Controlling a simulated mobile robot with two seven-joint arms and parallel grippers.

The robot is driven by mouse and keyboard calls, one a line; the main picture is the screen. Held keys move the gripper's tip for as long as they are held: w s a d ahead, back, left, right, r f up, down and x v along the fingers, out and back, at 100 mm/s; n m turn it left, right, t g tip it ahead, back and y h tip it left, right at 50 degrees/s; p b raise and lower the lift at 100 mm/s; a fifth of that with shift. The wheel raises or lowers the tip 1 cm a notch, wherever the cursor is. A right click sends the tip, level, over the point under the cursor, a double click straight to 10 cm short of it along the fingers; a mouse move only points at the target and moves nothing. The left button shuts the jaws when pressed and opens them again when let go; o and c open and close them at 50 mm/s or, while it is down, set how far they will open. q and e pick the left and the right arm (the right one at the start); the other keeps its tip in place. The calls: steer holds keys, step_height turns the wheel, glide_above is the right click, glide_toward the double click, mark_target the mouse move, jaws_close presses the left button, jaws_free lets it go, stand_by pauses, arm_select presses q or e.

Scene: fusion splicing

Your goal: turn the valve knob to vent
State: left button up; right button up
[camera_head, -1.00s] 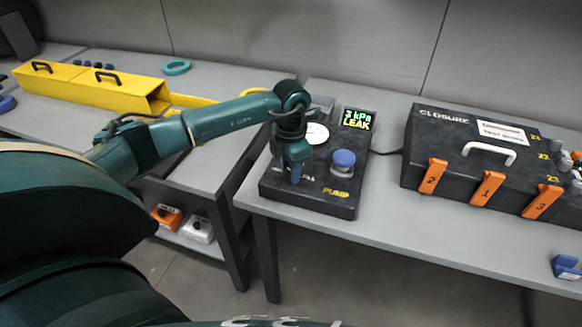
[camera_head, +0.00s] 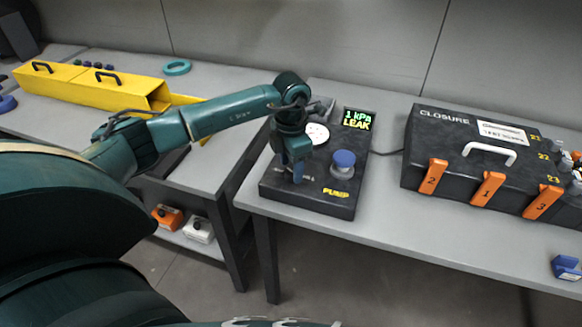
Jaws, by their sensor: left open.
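The black pump unit (camera_head: 318,196) sits on the right-hand grey table, with a blue PUMP knob (camera_head: 343,162) on its front right. Its display (camera_head: 357,119) reads "1 kPa LEAK". A round white gauge (camera_head: 317,133) shows partly beside my arm. My left gripper (camera_head: 296,176) points down over the unit's front left, left of the blue PUMP knob. It is open, with its fingertips at the unit's top. The valve knob is hidden or cannot be made out under the gripper. My right gripper is not in view.
A black CLOSURE case (camera_head: 463,181) with a white handle and orange latches stands to the right. A blue block (camera_head: 566,267) lies at the right table edge. Yellow troughs (camera_head: 95,87) lie on the left table. A gap separates the tables.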

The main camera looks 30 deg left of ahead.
mark_target(291, 171)
arm_select(q)
step_height(291, 171, up, 12)
steer(key=shift+b, duration=0.4)
steer(key=shift+f, duration=0.1)
